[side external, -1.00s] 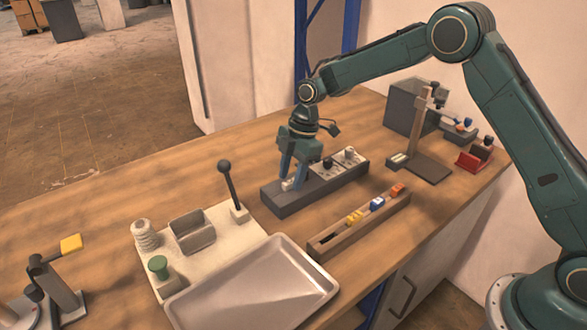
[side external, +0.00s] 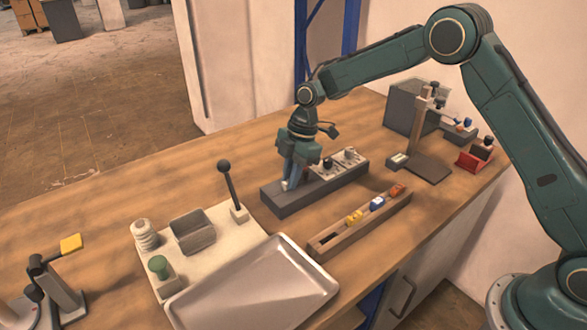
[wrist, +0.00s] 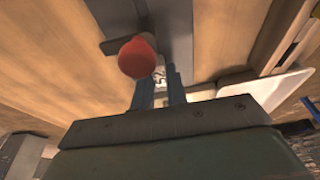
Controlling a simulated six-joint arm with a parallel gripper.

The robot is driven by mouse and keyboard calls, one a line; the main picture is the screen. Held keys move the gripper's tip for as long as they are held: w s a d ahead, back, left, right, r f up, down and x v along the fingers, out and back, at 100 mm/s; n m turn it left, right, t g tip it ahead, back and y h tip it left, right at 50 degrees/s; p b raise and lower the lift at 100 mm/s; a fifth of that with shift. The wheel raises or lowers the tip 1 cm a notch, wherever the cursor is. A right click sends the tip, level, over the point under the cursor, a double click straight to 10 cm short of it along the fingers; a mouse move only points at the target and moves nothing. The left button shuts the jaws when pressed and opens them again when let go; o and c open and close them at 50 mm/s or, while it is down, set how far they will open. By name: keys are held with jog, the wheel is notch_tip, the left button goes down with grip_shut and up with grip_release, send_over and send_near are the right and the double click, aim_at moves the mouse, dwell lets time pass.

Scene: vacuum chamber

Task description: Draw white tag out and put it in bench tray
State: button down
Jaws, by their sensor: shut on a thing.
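The white tag (side external: 285,185) is at the left end of the dark grey block (side external: 290,203), mostly hidden by my fingers. My gripper (side external: 289,182) points down over that end of the block, with its fingers shut on the tag. In the wrist view a small white patch of the tag (wrist: 159,73) shows between the fingertips (wrist: 160,85). How deep the tag sits in the block cannot be seen. The bench tray (side external: 322,284), a shallow pale metal tray, lies empty at the front of the bench.
A wooden rack (side external: 335,240) with yellow, blue and orange pieces stands between block and tray edge. A pale board (side external: 215,225) carries an upright black-knobbed lever (side external: 229,180), a grey bin (side external: 193,236) and a green knob (side external: 158,265). A red ball (wrist: 137,57) is close to my fingers.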

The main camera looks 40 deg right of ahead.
jog(key=shift+r, duration=3.15)
jog(key=s+a+r, duration=0.6)
jog(key=s+a, duration=0.3)
jog(key=a, duration=0.2)
jog(key=s+a+r, duration=0.7)
jog(key=s+a, duration=0.3)
jog(key=a, duration=0.1)
jog(key=shift+r+n, duration=0.3)
jog(key=shift+f, duration=0.1)
send_over(256, 304)
notch_tip(256, 304, down, 16)
jog(key=shift+r, duration=0.2)
jog(key=shift+f, duration=0.15)
jog(key=shift+f, duration=1.95)
jog(key=shift+f, duration=0.15)
